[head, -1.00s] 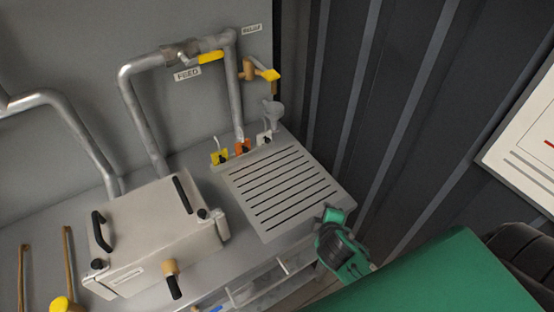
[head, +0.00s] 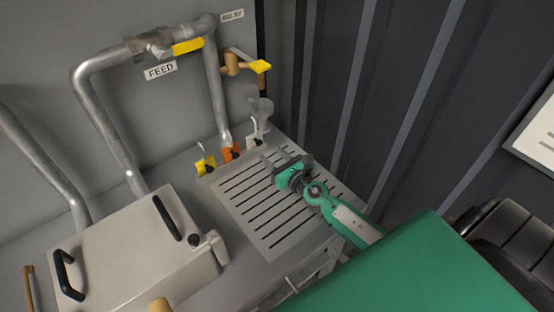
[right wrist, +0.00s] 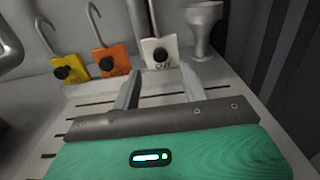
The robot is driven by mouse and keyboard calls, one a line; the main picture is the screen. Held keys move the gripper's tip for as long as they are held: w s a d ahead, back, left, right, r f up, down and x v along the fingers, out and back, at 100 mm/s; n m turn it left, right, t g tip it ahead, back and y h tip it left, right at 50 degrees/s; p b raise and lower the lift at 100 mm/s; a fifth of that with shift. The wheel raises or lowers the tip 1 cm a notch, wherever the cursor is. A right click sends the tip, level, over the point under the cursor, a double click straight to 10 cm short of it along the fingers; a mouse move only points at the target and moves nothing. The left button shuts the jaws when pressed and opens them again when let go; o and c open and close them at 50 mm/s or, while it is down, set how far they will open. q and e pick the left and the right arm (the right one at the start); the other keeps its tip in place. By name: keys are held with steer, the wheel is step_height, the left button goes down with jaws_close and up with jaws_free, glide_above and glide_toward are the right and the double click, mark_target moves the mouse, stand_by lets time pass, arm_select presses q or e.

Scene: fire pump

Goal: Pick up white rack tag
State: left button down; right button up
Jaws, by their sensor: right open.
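The white rack tag (head: 255,142) stands at the right end of a row of three tags at the back of the slotted plate. In the right wrist view the white tag (right wrist: 160,53) has dark lettering, a black knob and a metal hook rising from its top. My right gripper (head: 274,159) is open and empty, just in front of the white tag and over the slotted plate. Its two fingers (right wrist: 160,80) point at the tag from below in the wrist view, apart from it. My left gripper is not in view.
An orange tag (right wrist: 111,61) and a yellow tag (right wrist: 66,69) stand left of the white one. A grey funnel-shaped cup (right wrist: 202,30) stands close on its right. A steel box (head: 140,250) with black handles is at left. Pipes (head: 215,90) rise behind.

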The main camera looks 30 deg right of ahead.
mark_target(261, 142)
steer(key=w, duration=0.4)
steer(key=shift+w+a, duration=0.1)
steer(key=shift+a, duration=0.15)
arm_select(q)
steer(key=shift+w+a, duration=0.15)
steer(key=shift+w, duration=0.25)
arm_select(e)
steer(key=shift+w+a, duration=0.15)
steer(key=shift+w, duration=0.95)
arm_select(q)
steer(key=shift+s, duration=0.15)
arm_select(e)
steer(key=c, duration=0.8)
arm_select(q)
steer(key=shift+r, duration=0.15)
arm_select(e)
steer(key=shift+r, duration=0.15)
